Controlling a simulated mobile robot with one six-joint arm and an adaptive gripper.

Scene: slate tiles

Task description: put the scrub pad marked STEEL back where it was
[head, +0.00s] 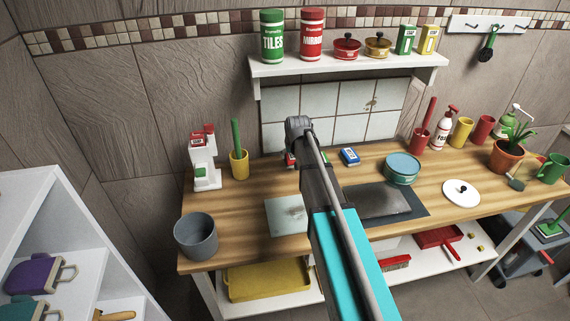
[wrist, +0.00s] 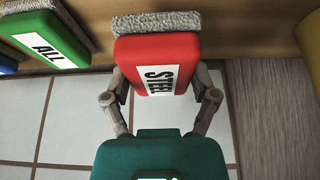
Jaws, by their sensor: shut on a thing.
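The red scrub pad marked STEEL (wrist: 156,65) has a grey scouring layer at its far side. My gripper (wrist: 160,88) is shut on it, one finger on each side. The pad is close over the wooden counter; I cannot tell whether it touches. In the head view a small part of the red pad (head: 290,159) shows left of my arm, near the tiled wall; my gripper is hidden there. A green pad marked ALL (wrist: 42,40) lies apart from it in the wrist view, with a blue pad (wrist: 6,64) at the left edge. The blue pad (head: 349,156) also shows in the head view.
A shelf (head: 345,65) with canisters hangs above. A pale panel (head: 285,214) and a dark panel (head: 380,203) lie in front.

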